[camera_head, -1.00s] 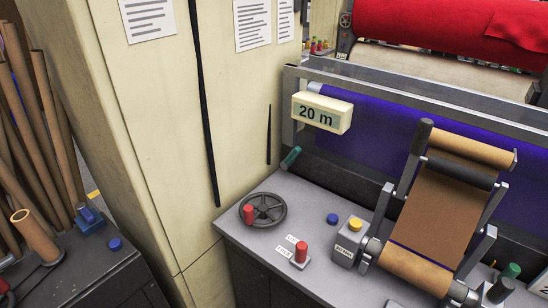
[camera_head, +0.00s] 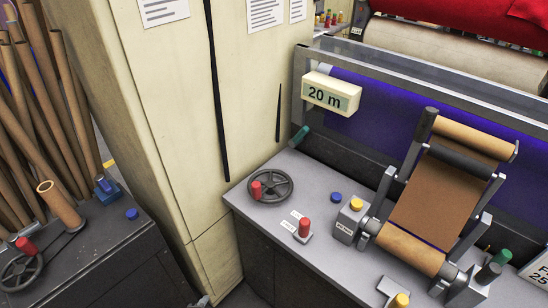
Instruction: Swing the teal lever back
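The teal lever (camera_head: 299,137) is a short teal handle at the back left of the grey machine top, beside the metal frame's left post. It leans up and to the right. Its lower end and pivot are hard to make out against the dark machine. Nothing touches the handle. Neither of my grippers shows in the head view.
The grey machine top (camera_head: 300,170) carries a handwheel (camera_head: 272,187), a red knob (camera_head: 304,228), a blue button (camera_head: 336,197) and a yellow-topped box (camera_head: 351,220). A brown roller assembly (camera_head: 436,200) stands at right. A cream cabinet (camera_head: 165,110) stands close on the left.

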